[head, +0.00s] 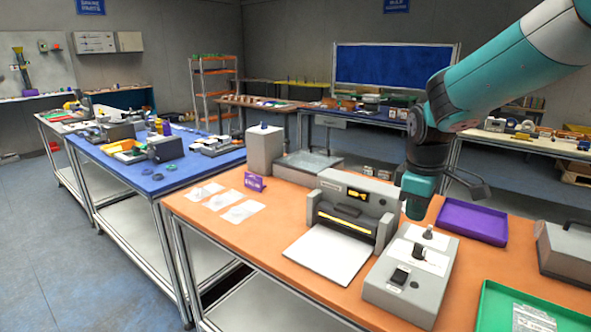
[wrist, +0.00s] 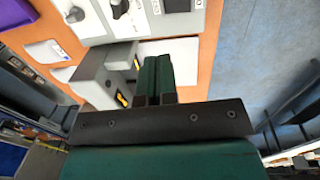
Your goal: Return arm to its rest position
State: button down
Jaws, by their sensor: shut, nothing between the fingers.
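My arm reaches in from the upper right of the head view, teal with dark joints. My gripper (head: 418,200) points down above the orange-topped table (head: 285,212), near the grey machine with the white plate (head: 352,205). In the wrist view the two green fingers of my gripper (wrist: 156,72) lie side by side, shut and empty. The grey machine also shows there (wrist: 100,75), just left of the fingers. A grey box device with a knob (head: 410,275) stands on the table below and in front of my gripper.
A purple tray (head: 472,219) lies right of my gripper, and a green tray (head: 535,310) lies at the front right. A grey box (head: 264,150) and a flat scale-like device (head: 308,163) stand at the back left. White sheets (head: 243,211) lie at the left.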

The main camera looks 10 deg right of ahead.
jog(key=s+a+r+y, duration=0.2)
jog(key=s+a, duration=0.8)
jog(key=s, duration=0.1)
jog(key=s+a+r+m+y, duration=0.1)
jog(key=s+a+r+y, duration=0.1)
jog(key=s+a, duration=0.8)
jog(key=shift+s+a+g+y, duration=0.25)
jog(key=shift+s+y, duration=0.25)
jog(key=shift+s, duration=0.55)
